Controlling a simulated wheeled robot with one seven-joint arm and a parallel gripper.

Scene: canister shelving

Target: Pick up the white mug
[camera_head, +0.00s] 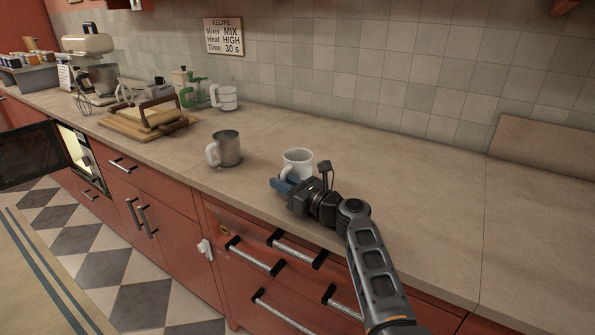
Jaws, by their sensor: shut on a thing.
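The white mug (298,160) is upright on or just above the beige counter, near its front edge. Whether it touches the counter cannot be told. My gripper (286,184) is at the near side of the mug, with its blue fingers low against it. It is shut on the mug; the fingers' exact grip and the lower part of the mug are partly hidden by my gripper.
A metal mug with a white handle (226,148) stands close to the left. Farther left are a wooden board with a rolling pin (150,116), a white measuring cup (224,97), a green device (194,94) and a stand mixer (92,55). The counter to the right is clear.

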